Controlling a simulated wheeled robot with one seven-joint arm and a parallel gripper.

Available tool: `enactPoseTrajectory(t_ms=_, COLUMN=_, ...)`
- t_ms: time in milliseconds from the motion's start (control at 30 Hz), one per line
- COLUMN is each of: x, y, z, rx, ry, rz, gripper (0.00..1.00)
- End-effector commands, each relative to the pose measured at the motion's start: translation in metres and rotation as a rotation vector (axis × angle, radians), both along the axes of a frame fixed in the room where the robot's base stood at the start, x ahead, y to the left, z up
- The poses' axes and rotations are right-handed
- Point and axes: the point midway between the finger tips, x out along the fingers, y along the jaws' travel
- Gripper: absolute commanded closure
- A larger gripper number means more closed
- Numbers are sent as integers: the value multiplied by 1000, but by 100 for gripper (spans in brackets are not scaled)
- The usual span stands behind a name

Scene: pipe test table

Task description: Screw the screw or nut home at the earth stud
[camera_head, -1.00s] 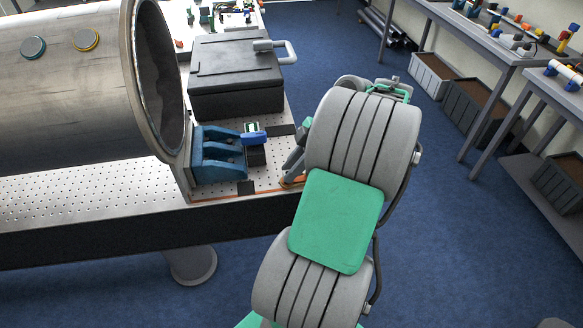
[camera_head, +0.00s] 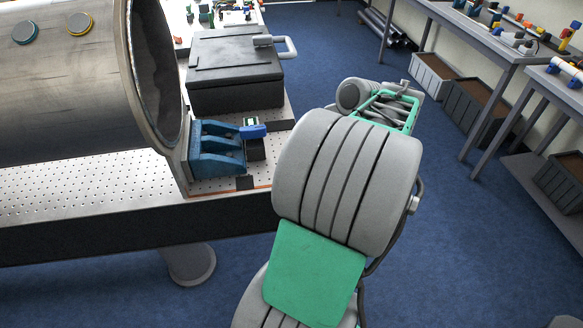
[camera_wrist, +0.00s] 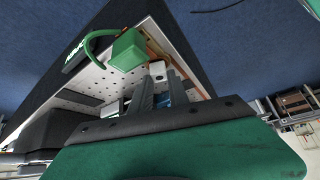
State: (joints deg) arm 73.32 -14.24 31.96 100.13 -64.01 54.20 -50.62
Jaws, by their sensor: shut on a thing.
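In the wrist view my gripper (camera_wrist: 158,84) reaches toward the corner of the perforated plate, its two grey fingers close together. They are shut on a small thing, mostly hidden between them. A small pale block with a dark spot (camera_wrist: 157,70) shows at the fingertips; whether it is held or fixed to the plate I cannot tell. A green block (camera_wrist: 128,50) with a curved green cable (camera_wrist: 92,42) stands just beyond the fingers, to the left. I cannot make out the earth stud or any thread. In the head view my arm hides the gripper and this corner.
The perforated table (camera_head: 80,205) carries a big metal pipe (camera_head: 70,85), a blue bracket (camera_head: 215,148) and a dark lidded case (camera_head: 235,75). A copper-coloured strip (camera_head: 225,192) runs along the table edge. Open blue floor (camera_head: 450,260) lies to the right.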

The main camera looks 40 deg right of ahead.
Motion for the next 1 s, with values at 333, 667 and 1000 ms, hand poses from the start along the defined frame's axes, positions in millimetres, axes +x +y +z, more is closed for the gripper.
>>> enactPoseTrajectory(t_ms=333, x=-1, y=1, z=-1, rx=3, ry=2, rz=-69, gripper=100)
enactPoseTrajectory(t_ms=667, x=-2, y=6, z=-3, rx=-1, ry=-2, rz=-495, gripper=100)
enactPoseTrajectory(t_ms=1000, x=-1, y=7, z=-3, rx=2, ry=0, rz=-547, gripper=100)
